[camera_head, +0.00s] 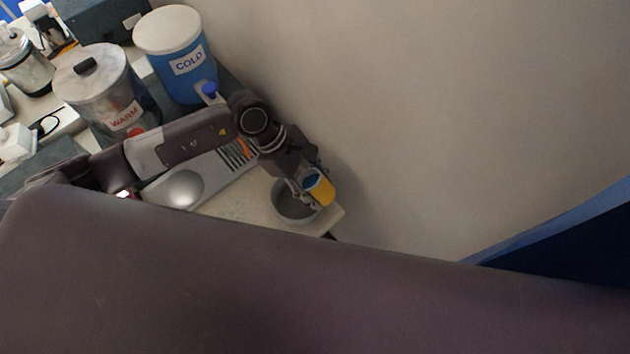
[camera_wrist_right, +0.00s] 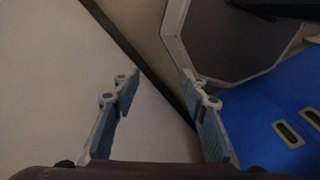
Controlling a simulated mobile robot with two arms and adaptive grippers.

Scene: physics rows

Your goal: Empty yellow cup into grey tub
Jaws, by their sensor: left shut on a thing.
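The yellow cup (camera_head: 322,190) is in the grip of my left gripper (camera_head: 309,186) in the head view. It is tilted, with a blue part showing at its upper side, over the right part of the grey tub (camera_head: 281,205). The grey tub is round and stands near the right end of the pale counter. The gripper and cup cover part of its opening. I cannot tell whether anything is in the cup or flowing out. My right gripper (camera_wrist_right: 158,88) is open and empty in the right wrist view, away from the cup and tub.
A blue COLD dispenser (camera_head: 182,72) and a WARM dispenser (camera_head: 112,100) stand behind my left arm. A steel sink bowl (camera_head: 184,189) lies left of the tub. A pale wall (camera_head: 400,110) rises close behind. My own body covers the lower picture.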

